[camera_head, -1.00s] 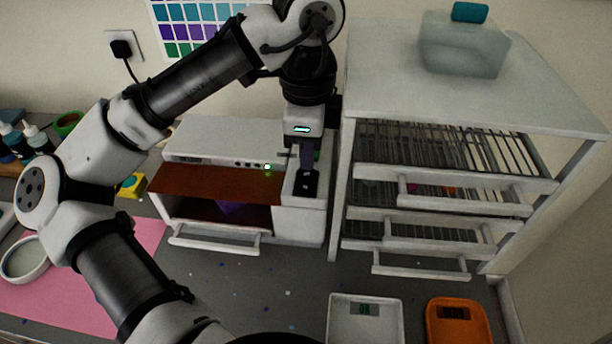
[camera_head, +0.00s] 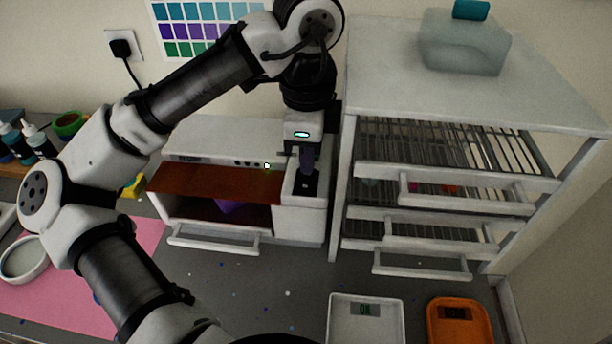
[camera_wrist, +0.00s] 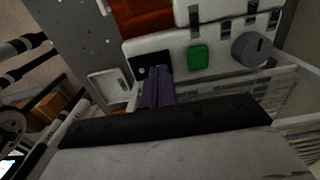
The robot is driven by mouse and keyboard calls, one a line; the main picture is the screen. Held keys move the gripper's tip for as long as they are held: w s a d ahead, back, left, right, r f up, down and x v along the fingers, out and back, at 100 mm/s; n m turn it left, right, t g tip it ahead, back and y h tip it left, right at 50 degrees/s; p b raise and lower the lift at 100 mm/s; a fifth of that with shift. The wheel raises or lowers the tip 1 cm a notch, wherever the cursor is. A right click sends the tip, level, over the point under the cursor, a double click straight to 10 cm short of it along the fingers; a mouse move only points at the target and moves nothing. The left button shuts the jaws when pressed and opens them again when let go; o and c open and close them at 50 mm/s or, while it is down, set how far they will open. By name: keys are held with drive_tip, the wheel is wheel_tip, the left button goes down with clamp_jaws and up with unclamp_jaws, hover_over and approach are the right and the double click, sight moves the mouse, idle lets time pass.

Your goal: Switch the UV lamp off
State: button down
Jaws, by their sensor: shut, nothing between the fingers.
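The UV lamp unit (camera_head: 225,137) is a white box with an amber front cover (camera_head: 215,183), on the worktop at centre. Something purple (camera_head: 228,206) shows inside below the cover. A black switch plate (camera_head: 305,189) sits on the white right-hand section; it also shows in the wrist view (camera_wrist: 140,62). My gripper (camera_head: 306,172) is shut and empty, pointing down with its tips at this plate. In the wrist view my gripper (camera_wrist: 157,80) overlaps the plate's right part, so contact cannot be told. A green button (camera_wrist: 197,57) and a grey dial (camera_wrist: 252,48) are beside it.
A white rack with wire shelves (camera_head: 450,185) stands close to the right of the unit. A white scale (camera_head: 365,325) and an orange scale (camera_head: 458,325) are in front. A pink mat (camera_head: 135,250) lies at left. The dark worktop between is mostly clear.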

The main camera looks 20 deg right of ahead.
drive_tip(key=shift+f, duration=0.35)
wheel_tip(320, 180, up, 5)
drive_tip(key=p, duration=0.5)
drive_tip(key=shift+r, duration=0.1)
drive_tip(key=shift+r+p, duration=0.3)
drive_tip(key=shift+r, duration=0.6)
